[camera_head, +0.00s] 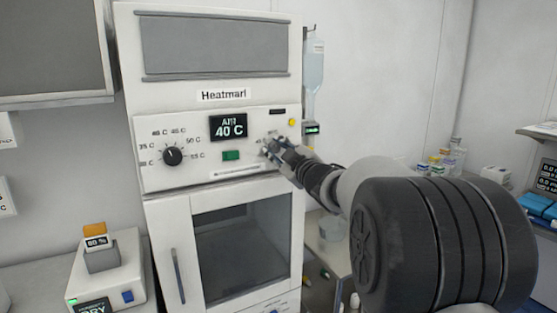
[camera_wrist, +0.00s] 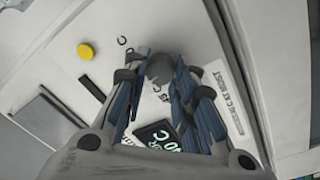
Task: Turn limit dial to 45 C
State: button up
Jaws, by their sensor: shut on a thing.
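The white Heatmart cabinet (camera_head: 165,185) carries a control panel with two dials. A black dial (camera_head: 172,156) with temperature marks around it sits at the panel's left. My gripper (camera_head: 272,148) is at the panel's right side and hides the right-hand dial there. In the wrist view the fingers of my gripper (camera_wrist: 160,80) are shut on a dark grey round dial (camera_wrist: 160,68), with printed C marks around it. Its pointer and the mark it faces cannot be made out. The display (camera_head: 228,127) reads AIR 40 C.
A green switch (camera_head: 231,155) sits below the display and a yellow button (camera_head: 292,122) at the panel's upper right. The glass cabinet door (camera_head: 235,250) is below, shut. An IV bag (camera_head: 313,68) hangs beside the cabinet. A small device (camera_head: 105,270) stands at left.

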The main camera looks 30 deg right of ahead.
jog(key=n+b, duration=0.1)
jog(key=n, duration=0.3)
jog(key=shift+f+n+b, duration=0.1)
jog(key=shift+n+b, duration=0.25)
jog(key=shift+n, duration=0.05)
jog(key=shift+n+y, duration=0.4)
jog(key=shift+n, duration=2.3)
jog(key=o, duration=1.1)
jog(key=shift+c, duration=0.2)
jog(key=s, duration=1.2)
jog(key=shift+d+f, duration=0.3)
jog(key=shift+d, duration=0.15)
